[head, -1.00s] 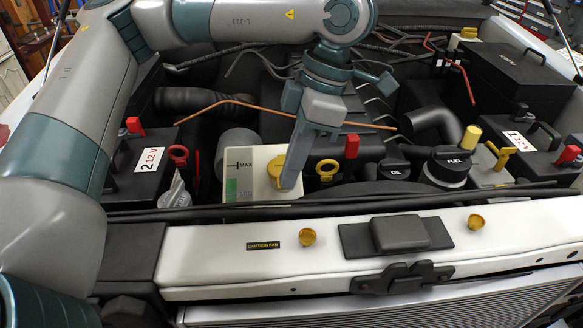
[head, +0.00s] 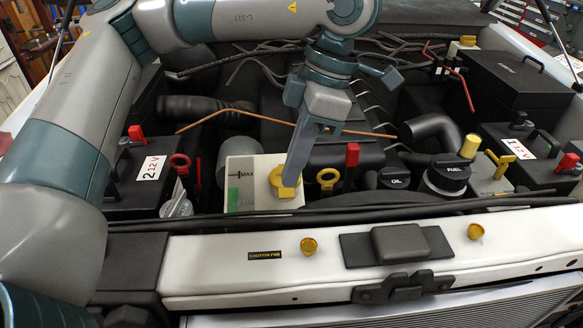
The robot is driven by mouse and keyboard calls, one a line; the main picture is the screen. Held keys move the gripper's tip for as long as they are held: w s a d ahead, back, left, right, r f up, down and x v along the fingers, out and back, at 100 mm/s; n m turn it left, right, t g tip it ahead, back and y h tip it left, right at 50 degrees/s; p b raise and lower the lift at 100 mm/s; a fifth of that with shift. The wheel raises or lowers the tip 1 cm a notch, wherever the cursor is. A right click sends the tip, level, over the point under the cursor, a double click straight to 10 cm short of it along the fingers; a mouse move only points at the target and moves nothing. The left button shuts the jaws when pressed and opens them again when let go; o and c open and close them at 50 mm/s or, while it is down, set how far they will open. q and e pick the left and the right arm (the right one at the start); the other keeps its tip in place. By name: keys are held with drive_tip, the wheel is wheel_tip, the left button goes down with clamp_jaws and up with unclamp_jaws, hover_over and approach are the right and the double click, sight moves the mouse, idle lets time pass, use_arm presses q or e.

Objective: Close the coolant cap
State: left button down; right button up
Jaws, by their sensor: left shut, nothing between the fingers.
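The white coolant reservoir (head: 238,172) with a MAX mark and a green level strip stands behind the front crossmember, left of centre. Its yellow cap (head: 278,185) is at the right side of the reservoir. My left gripper (head: 291,183) is shut and empty, pointing down, with its tips at the cap and covering part of it. They seem to touch, but the exact contact and the cap's seating are hidden by the fingers.
A yellow ring handle (head: 327,178) and a red-topped dipstick (head: 352,155) stand close right of the reservoir. The OIL cap (head: 394,178) and FUEL cap (head: 447,172) are farther right. A thin copper-coloured rod (head: 290,123) crosses behind my gripper.

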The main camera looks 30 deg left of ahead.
use_arm(q)
wheel_tip(320, 180, up, 3)
drive_tip(key=shift+p, duration=0.5)
drive_tip(key=d+r+b, duration=0.3)
drive_tip(key=r, duration=0.6)
use_arm(e)
drive_tip(key=shift+a+f, duration=0.35)
drive_tip(key=shift+f, duration=0.45)
use_arm(q)
drive_tip(key=shift+w, duration=0.1)
use_arm(e)
drive_tip(key=shift+a, duration=0.25)
use_arm(q)
drive_tip(key=shift+d, duration=0.1)
use_arm(e)
drive_tip(key=shift+s+a, duration=0.1)
